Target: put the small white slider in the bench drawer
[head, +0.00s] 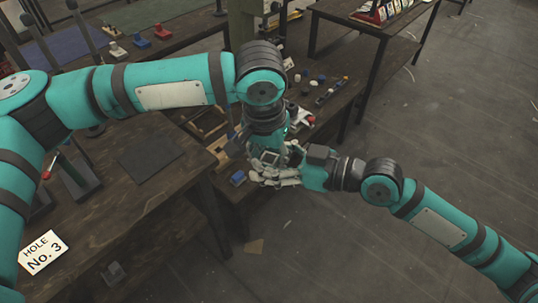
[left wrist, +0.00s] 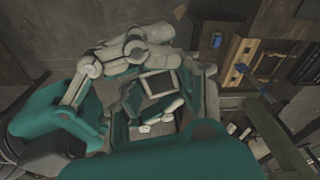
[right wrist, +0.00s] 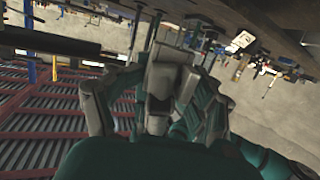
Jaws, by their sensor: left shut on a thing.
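My left gripper (head: 272,165) points down at the front of the dark bench and meets my right gripper (head: 285,178), which comes in from the right. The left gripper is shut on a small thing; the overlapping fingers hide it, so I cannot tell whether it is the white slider. The left wrist view shows a pale square frame (left wrist: 160,84) among the fingers; whose part it is, I cannot tell. The right gripper's fingers (right wrist: 150,100) stand around a grey shape; their closure is unclear. An open wooden compartment (left wrist: 262,62), possibly the bench drawer, lies beside the grippers.
A blue block (head: 238,178) sits close left of the grippers. Several small parts (head: 318,82) lie on the bench behind them. A dark mat (head: 150,158) and a "HOLE No. 3" card (head: 43,252) lie on the left table. The floor (head: 450,130) at right is clear.

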